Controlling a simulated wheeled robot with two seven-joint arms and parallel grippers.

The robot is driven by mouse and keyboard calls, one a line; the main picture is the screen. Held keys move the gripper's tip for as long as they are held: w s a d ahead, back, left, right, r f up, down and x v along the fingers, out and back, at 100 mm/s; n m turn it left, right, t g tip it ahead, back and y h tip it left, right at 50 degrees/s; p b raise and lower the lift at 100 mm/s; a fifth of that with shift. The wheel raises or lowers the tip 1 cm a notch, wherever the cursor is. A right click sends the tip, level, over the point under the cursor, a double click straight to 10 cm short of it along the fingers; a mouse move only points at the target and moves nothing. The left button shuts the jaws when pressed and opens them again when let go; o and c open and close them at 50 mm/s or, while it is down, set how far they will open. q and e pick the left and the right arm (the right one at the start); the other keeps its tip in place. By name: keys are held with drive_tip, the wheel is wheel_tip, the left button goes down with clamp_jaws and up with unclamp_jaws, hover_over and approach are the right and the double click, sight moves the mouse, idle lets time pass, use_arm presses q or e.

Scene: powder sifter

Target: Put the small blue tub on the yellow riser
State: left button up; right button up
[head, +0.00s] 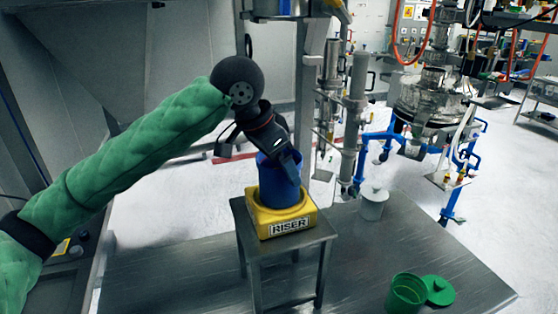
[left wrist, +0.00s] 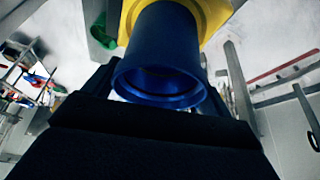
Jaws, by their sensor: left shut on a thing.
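The small blue tub (head: 278,188) stands upright on or just over the yellow riser (head: 282,219); I cannot tell whether its base bears fully on it. The riser carries a "RISER" label and sits on a small metal stool (head: 252,252). My left gripper (head: 283,158) reaches down from above and is shut on the tub at its upper rim. In the left wrist view the tub (left wrist: 165,60) shows its open mouth towards me, with the yellow riser (left wrist: 215,15) behind it. My right gripper is not in view.
A green tub (head: 405,295) and a green lid (head: 438,290) are at the front right of the metal platform (head: 370,245). A pale lidded container (head: 373,204) stands behind, right of the stool. Blue-framed plant equipment (head: 425,110) fills the back right.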

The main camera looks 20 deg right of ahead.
use_arm(q)
drive_tip(key=shift+f, duration=0.1)
drive_tip(key=o, duration=0.9)
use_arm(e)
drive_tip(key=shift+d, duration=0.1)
use_arm(q)
drive_tip(key=shift+a+r, duration=0.1)
drive_tip(key=shift+r, duration=0.15)
drive_tip(key=shift+a+r+b, duration=0.15)
drive_tip(key=shift+r+b, duration=0.15)
drive_tip(key=shift+r, duration=0.05)
drive_tip(key=b+v, duration=0.3)
drive_tip(key=v, duration=0.6)
drive_tip(key=shift+a+r, duration=0.2)
drive_tip(key=shift+r, duration=0.15)
drive_tip(key=shift+s+a+r, duration=0.15)
drive_tip(key=shift+a+r, duration=0.05)
drive_tip(key=shift+r, duration=0.35)
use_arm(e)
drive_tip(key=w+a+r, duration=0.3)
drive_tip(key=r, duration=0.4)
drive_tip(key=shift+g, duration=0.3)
